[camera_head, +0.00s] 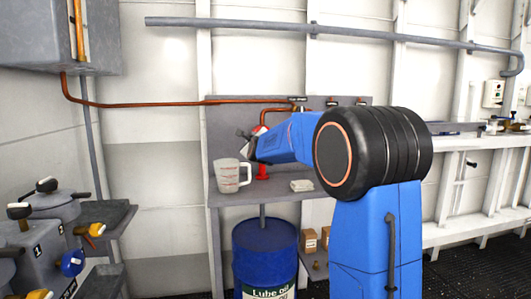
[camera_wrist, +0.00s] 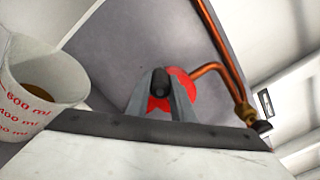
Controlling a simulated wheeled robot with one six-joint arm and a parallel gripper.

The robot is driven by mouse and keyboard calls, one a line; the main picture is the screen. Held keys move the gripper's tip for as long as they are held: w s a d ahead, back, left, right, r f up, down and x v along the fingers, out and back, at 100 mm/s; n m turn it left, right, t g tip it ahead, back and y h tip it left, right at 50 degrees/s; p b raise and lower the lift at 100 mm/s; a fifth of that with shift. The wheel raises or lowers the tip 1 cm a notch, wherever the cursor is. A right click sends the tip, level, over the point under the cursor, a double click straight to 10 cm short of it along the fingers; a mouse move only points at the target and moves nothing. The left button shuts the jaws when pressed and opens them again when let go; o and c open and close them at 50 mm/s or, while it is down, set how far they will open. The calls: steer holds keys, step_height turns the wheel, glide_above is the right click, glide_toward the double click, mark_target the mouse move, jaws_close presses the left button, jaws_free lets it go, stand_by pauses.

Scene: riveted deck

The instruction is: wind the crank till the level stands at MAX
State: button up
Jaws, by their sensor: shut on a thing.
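A white measuring jug (camera_head: 228,176) with red markings stands upright on the grey shelf, below and left of my gripper. The wrist view shows the jug (camera_wrist: 38,95) at the left with brown liquid inside; red "ml" marks show, but I cannot make out a MAX mark or the level against it. The red pump (camera_head: 262,172) stands right of the jug, partly hidden by my gripper (camera_head: 246,146). In the wrist view my gripper (camera_wrist: 161,88) is shut on the crank's black handle (camera_wrist: 161,78), in front of the red pump body (camera_wrist: 182,84).
A copper pipe (camera_head: 150,104) runs along the wall to the pump. A folded white cloth (camera_head: 302,185) lies on the shelf (camera_head: 282,194) at the right. A blue lube oil drum (camera_head: 265,240) stands below. A grey machine with pots (camera_head: 45,235) is at the left.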

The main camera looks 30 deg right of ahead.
steer(key=shift+s+d+r, duration=0.1)
steer(key=shift+d+r, duration=0.05)
steer(key=shift+r, duration=0.35)
steer(key=shift+d+r, duration=0.15)
steer(key=shift+r, duration=0.3)
steer(key=shift+s+d+r, duration=1.05)
steer(key=shift+d+r, duration=1.1)
steer(key=shift+d, duration=1.55)
steer(key=shift+s+d+f, duration=0.85)
steer(key=shift+d+f, duration=1.9)
steer(key=shift+f, duration=0.2)
steer(key=w+a+f, duration=0.2)
steer(key=a+f, duration=0.6)
steer(key=shift+w+f, duration=0.2)
steer(key=shift+w, duration=0.05)
steer(key=shift+f, duration=0.15)
